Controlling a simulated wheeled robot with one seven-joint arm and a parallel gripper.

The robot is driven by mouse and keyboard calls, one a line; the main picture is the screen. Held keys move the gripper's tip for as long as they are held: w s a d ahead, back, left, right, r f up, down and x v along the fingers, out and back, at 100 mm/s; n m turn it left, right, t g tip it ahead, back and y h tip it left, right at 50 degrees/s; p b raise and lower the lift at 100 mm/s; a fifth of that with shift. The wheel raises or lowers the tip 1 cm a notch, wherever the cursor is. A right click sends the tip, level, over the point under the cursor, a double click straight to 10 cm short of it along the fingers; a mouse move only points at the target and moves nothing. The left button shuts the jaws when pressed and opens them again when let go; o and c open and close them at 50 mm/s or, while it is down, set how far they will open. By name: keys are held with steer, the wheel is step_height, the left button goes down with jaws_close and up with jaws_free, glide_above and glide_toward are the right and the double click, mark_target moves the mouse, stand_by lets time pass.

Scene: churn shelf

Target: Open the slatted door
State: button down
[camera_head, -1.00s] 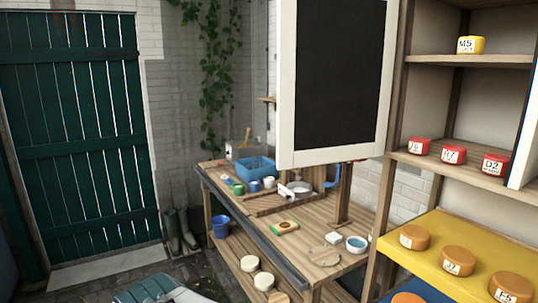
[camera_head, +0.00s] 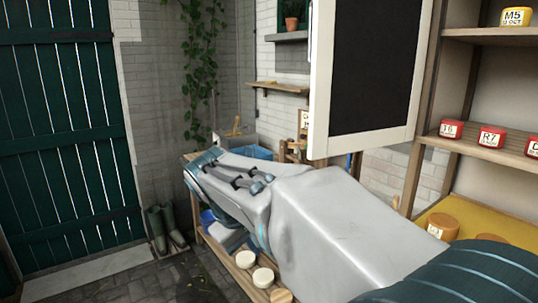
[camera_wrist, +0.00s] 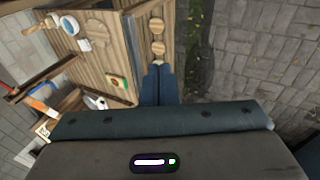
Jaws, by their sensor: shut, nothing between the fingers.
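The dark green slatted door (camera_head: 65,140) stands at the left of the head view. It appears closed, with light showing through the gaps between its slats. Its left part runs out of the picture, and no handle can be made out. My gripper (camera_wrist: 158,72) shows in the wrist view with its dark blue fingers together and nothing between them. It is over the edge of the wooden workbench, apart from the door. In the head view my arm reaches across the bench toward the door side, and my fingertips cannot be made out there.
Green boots (camera_head: 165,229) stand by the wall beside the door. A shelf (camera_head: 490,155) with lidded jars is at the right. Paved floor before the door is clear.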

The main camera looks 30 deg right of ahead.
steer(key=w+d+r+m+g+h+b, duration=0.1)
steer(key=w+d+r+g+h+b, duration=0.25)
steer(key=w+d+r+h, duration=0.55)
steer(key=w+r+m+g+h+b, duration=0.3)
steer(key=w+r+m+g, duration=0.1)
steer(key=w+r, duration=0.3)
steer(key=s+d, duration=0.7)
steer(key=d, duration=0.1)
steer(key=shift+s+d+f, duration=0.2)
steer(key=shift+s+d, duration=0.05)
steer(key=shift+s, duration=0.05)
